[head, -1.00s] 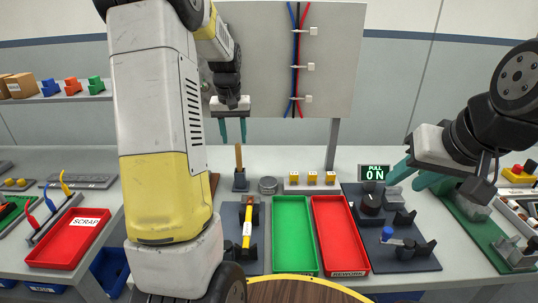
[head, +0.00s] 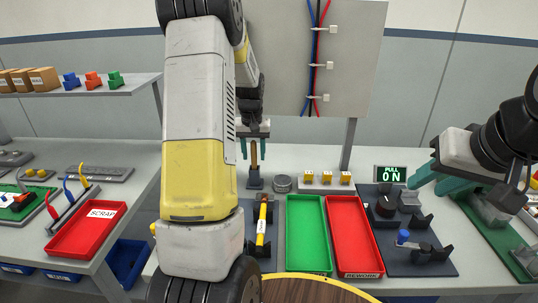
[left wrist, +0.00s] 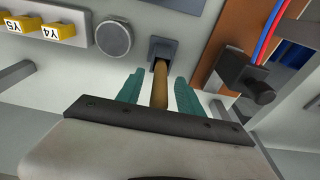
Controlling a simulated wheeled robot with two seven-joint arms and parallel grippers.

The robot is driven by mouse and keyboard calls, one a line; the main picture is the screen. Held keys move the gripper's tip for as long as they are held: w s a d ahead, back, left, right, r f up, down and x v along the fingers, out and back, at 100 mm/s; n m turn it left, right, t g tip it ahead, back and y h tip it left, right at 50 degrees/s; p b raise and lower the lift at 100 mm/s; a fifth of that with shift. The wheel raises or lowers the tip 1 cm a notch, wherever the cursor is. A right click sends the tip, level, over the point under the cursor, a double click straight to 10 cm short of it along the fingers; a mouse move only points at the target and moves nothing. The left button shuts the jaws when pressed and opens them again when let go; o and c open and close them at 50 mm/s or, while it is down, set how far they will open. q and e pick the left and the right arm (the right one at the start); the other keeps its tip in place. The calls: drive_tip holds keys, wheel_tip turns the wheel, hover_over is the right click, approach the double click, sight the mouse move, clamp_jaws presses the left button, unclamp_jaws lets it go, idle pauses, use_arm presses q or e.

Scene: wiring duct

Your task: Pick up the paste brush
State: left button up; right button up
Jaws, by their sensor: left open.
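The paste brush (head: 254,156) stands upright, its brown wooden handle rising from a small dark holder (head: 255,183) at the back of the table. My left gripper (head: 254,146) is open, with its teal fingers on either side of the upper handle. In the left wrist view the handle (left wrist: 160,88) runs between the two open fingers (left wrist: 159,76), with a visible gap on each side. The brush's lower end is hidden in the holder (left wrist: 163,48). My right gripper (head: 438,182) is open, off to the right above the dark fixture board.
A round grey tin (head: 283,184) and a strip of yellow blocks (head: 326,178) stand right of the holder. A yellow-handled tool (head: 262,226) lies in front, beside a green tray (head: 307,235) and a red tray (head: 349,238). A cable panel (head: 330,60) rises behind.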

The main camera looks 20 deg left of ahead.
use_arm(q)
clamp_jaws()
drive_tip(key=shift+r, duration=0.1)
